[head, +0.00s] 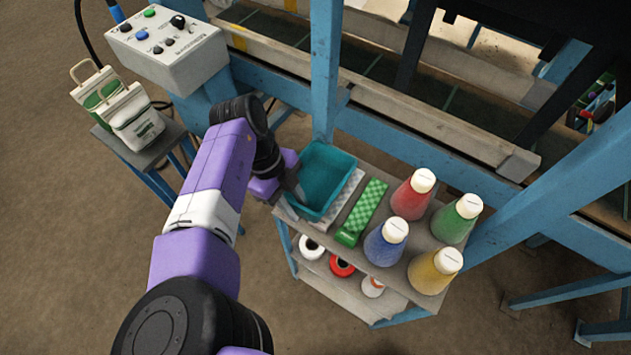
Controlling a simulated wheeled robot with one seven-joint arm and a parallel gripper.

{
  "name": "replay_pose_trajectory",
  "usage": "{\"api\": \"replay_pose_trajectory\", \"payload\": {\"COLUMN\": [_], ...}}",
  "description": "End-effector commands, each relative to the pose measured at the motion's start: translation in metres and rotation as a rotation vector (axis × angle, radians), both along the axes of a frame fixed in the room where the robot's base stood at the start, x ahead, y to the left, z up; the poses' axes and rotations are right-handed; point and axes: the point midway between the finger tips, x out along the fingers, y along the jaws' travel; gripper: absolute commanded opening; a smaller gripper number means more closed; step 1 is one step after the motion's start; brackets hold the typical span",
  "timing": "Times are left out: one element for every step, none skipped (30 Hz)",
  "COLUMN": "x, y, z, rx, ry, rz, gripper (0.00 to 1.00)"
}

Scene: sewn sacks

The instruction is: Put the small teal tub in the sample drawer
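The teal tub (324,172) is an open rectangular tub, empty as far as I see, at the left end of the shelf unit's top. My gripper (294,194) is at the tub's left wall, coming in from the left. The fingers are small and partly hidden by the wrist, so I cannot tell whether they are closed on the wall. I also cannot tell whether the tub rests on the shelf or is slightly raised. I cannot make out a sample drawer in this view.
The shelf unit (308,262) also holds a green checkered block (362,212), a pale checkered piece (342,201) and red, blue, green and yellow bottles (411,196). Spools (341,265) lie below. A blue frame post (325,75) stands close behind the tub. A control box (168,48) is upper left.

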Motion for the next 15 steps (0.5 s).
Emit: {"api": "replay_pose_trajectory", "payload": {"x": [0.0000, 0.0000, 0.0000, 0.0000, 0.0000, 0.0000, 0.0000, 0.0000, 0.0000, 0.0000, 0.0000, 0.0000, 0.0001, 0.0001, 0.0001], "y": [0.0000, 0.0000, 0.0000, 0.0000, 0.0000, 0.0000, 0.0000, 0.0000, 0.0000, 0.0000, 0.0000, 0.0000, 0.0000, 0.0000, 0.0000], "z": [0.0001, 0.0001, 0.0000, 0.0000, 0.0000, 0.0000, 0.0000, 0.0000, 0.0000, 0.0001, 0.0000, 0.0001, 0.0001, 0.0001, 0.0001], "rx": [0.000, 0.000, 0.000, 0.000, 0.000, 0.000, 0.000, 0.000, 0.000, 0.000, 0.000, 0.000, 0.000, 0.000, 0.000], "ry": [0.000, 0.000, 0.000, 0.000, 0.000, 0.000, 0.000, 0.000, 0.000, 0.000, 0.000, 0.000, 0.000, 0.000, 0.000], "rz": [0.000, 0.000, 0.000, 0.000, 0.000, 0.000, 0.000, 0.000, 0.000, 0.000, 0.000, 0.000, 0.000, 0.000, 0.000], "gripper": [0.15, 0.09, 0.01, 0.00, 0.00, 0.00, 0.00, 0.00, 0.00, 0.00, 0.00, 0.00, 0.00, 0.00, 0.00]}}
